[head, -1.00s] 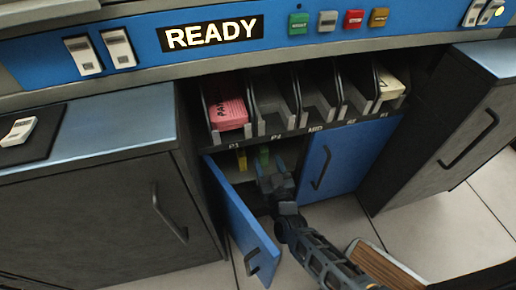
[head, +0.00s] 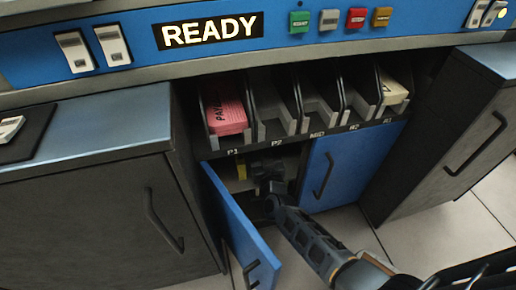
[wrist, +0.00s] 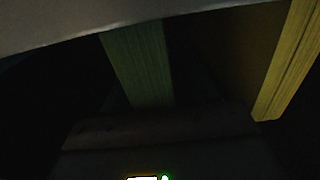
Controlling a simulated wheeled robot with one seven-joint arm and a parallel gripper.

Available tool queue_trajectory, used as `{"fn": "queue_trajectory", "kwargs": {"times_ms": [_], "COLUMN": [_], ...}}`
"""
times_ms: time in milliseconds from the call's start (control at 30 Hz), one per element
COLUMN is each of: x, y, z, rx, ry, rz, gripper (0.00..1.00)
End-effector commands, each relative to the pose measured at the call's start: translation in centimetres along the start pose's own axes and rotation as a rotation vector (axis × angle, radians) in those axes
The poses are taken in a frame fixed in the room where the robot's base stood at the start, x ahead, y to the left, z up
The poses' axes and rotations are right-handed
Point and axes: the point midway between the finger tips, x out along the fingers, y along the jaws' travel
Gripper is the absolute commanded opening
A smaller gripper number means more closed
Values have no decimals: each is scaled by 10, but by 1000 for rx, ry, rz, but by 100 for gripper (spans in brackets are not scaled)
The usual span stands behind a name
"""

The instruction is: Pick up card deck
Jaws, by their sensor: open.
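My gripper (head: 268,170) reaches into the cupboard below the slot rack, behind the open blue door. Its fingertips cannot be made out in the head view. A yellow card deck (head: 241,170) stands inside the cupboard, just left of my gripper. In the dark wrist view, a green card deck (wrist: 142,65) stands ahead, left of the middle, and the yellow deck (wrist: 290,62) is on the right. A pale edge crosses the top of that view. The green deck is hidden behind my gripper in the head view. My gripper is open, and no deck shows in its grip.
The left blue door (head: 240,228) stands open beside my arm; the right blue door (head: 324,168) is shut. Above, the slot rack (head: 290,139) holds a pink deck (head: 222,108) and a cream deck (head: 393,91). Dark cabinets (head: 100,215) flank the cupboard.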

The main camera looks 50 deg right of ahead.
Motion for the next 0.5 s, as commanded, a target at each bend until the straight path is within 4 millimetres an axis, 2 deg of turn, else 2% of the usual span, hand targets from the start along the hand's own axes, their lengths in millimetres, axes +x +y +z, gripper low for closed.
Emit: {"fn": "queue_trajectory", "kwargs": {"times_ms": [67, 500], "x": [0, 0], "y": [0, 0], "z": [0, 0], "rx": [0, 0], "ry": [0, 1], "rz": [0, 0], "gripper": [56, 14]}}
